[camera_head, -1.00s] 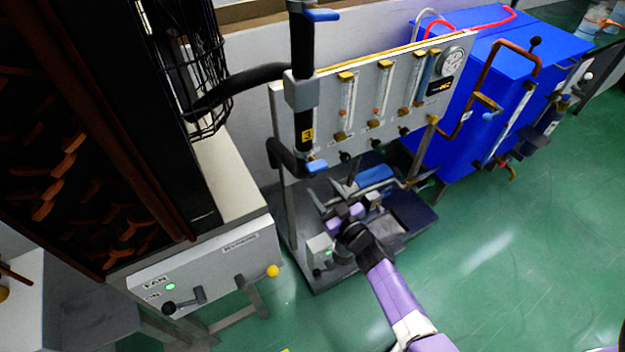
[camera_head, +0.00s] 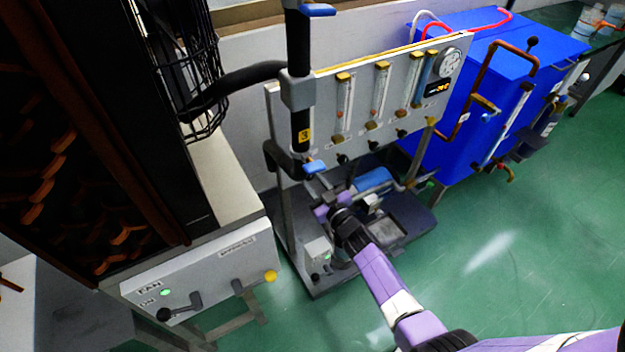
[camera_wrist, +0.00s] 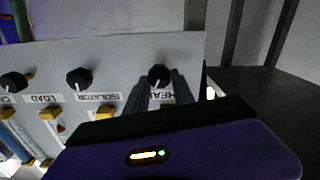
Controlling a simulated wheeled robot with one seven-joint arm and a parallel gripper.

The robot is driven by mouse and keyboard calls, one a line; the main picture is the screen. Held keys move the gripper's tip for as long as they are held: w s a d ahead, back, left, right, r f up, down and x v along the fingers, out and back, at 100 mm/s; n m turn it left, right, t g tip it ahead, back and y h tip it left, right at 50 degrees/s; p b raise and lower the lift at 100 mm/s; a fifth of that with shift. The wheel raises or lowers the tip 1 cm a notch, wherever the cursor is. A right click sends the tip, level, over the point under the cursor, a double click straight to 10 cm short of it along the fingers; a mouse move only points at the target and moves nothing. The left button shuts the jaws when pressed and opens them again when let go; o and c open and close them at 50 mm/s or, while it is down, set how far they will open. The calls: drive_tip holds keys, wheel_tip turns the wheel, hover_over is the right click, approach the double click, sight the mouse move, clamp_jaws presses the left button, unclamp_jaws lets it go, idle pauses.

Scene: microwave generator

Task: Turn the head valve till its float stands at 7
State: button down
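The head valve is a black round knob (camera_wrist: 158,75) above the upside-down HEAD label in the wrist view, with a white mark on it. My gripper (camera_wrist: 162,88) is open. Its two grey fingers are apart, reaching toward the knob from either side of the label; I cannot tell whether they touch it. In the head view the grey flowmeter panel (camera_head: 310,92) carries upright tubes. The leftmost tube (camera_head: 345,100) is in line with the head knob (camera_head: 342,159); its float reading is too small to make out. My gripper (camera_head: 324,206) is below this knob there.
The isolator knob (camera_wrist: 79,78) and load knob (camera_wrist: 48,114) label row lie beside the head knob. A black hose (camera_head: 245,82) and pipe with blue levers (camera_head: 314,167) stand left of the panel. A blue cabinet (camera_head: 500,70) is at right. Green floor is clear at right.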

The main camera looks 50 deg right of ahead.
drive_tip(key=shift+n, duration=0.4)
drive_tip(key=n+b, duration=0.2)
drive_tip(key=n, duration=0.2)
drive_tip(key=n+b, duration=0.2)
drive_tip(key=n, duration=0.3)
drive_tip(key=shift+a+f, duration=0.15)
drive_tip(key=shift+n, duration=0.4)
idle(0.3)
drive_tip(key=c, duration=1.1)
unclamp_jaws()
drive_tip(key=shift+o, duration=0.2)
